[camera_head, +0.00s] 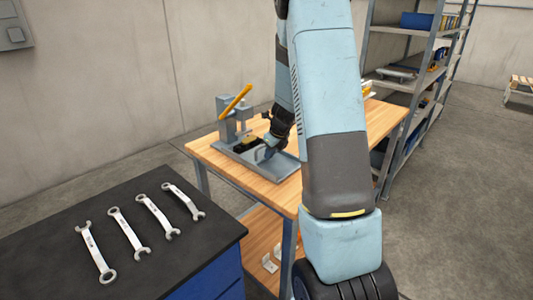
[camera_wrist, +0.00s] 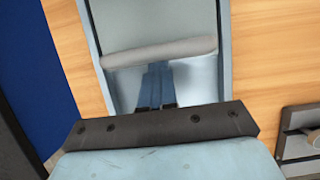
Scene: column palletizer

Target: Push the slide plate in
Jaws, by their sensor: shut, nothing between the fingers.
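The press fixture (camera_head: 228,118) stands on the wooden table, with a grey upright, an orange lever raised at a slant and a long grey base. In the wrist view, the slide plate (camera_wrist: 155,20) is a flat pale grey surface with a rounded grey bar (camera_wrist: 160,52) across its near edge. My gripper (camera_wrist: 155,68) has its two blue fingers together, empty, with their tips right at the near side of this bar. I cannot tell whether they touch it. In the head view, my gripper (camera_head: 270,149) is low over the base, and my arm hides part of the table.
The wooden table (camera_head: 215,158) has bare top around the fixture. A dark bench (camera_head: 65,215) with several wrenches stands at the front left. A shelf rack (camera_head: 415,85) stands behind on the right. Brackets lie on the table's lower shelf (camera_head: 262,240).

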